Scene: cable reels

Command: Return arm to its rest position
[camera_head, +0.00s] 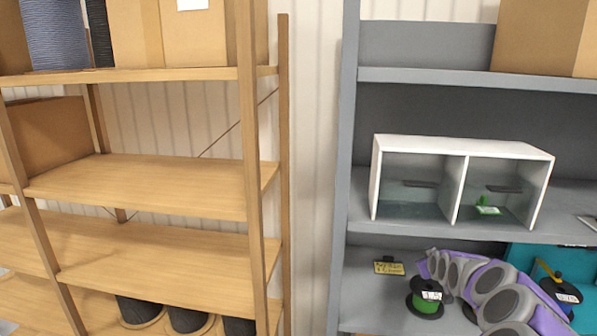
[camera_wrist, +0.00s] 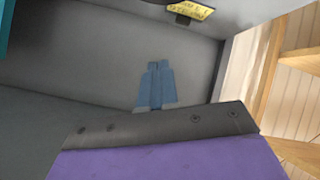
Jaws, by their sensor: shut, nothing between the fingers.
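My arm, with grey joints and purple links, reaches across the lower right of the head view in front of the grey shelf unit (camera_head: 345,190). In the wrist view my gripper (camera_wrist: 159,64) shows as two blue-grey fingers side by side, closed together. Nothing is held between them. The fingers stand out over a plain grey shelf surface (camera_wrist: 75,60). In the head view the fingertips are too hidden or small to make out.
A green-and-black reel (camera_head: 425,297) and a yellow label (camera_head: 389,267) are near my arm. A white two-compartment box (camera_head: 460,150), with a small green item (camera_head: 487,208) in its right side, stands on the shelf above. A wooden rack (camera_head: 150,180) is at left.

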